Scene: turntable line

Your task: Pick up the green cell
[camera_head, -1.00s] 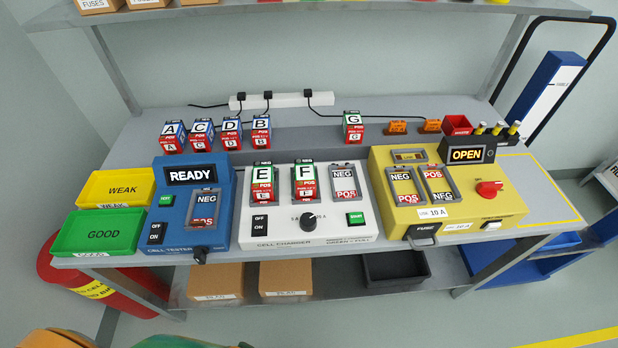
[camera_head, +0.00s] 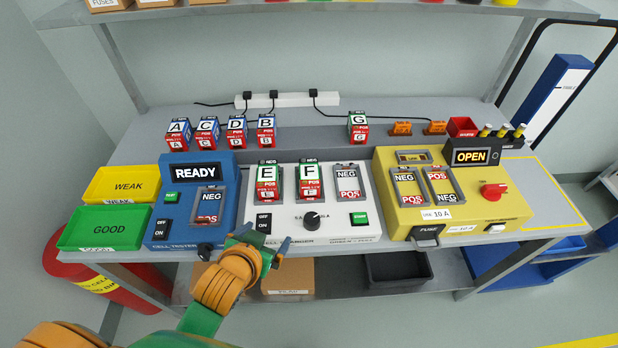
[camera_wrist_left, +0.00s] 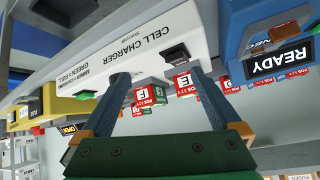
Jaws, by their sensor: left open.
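Cell G (camera_head: 357,127) stands at the back of the bench, with green and red on it. Cells E (camera_head: 267,183) and F (camera_head: 309,182) sit in the white cell charger (camera_head: 330,226) and also show green at the top. My left gripper (camera_head: 260,238) is open and empty at the charger's front edge. The left wrist view shows its spread fingers (camera_wrist_left: 157,78) with cells F (camera_wrist_left: 143,95) and E (camera_wrist_left: 185,82) beyond.
The blue cell tester (camera_head: 170,215) reads READY. Yellow WEAK (camera_head: 122,186) and green GOOD (camera_head: 103,229) trays lie at left. A yellow fuse unit (camera_head: 460,205) with an OPEN display stands at right. The charger's right bay (camera_head: 347,182) looks empty.

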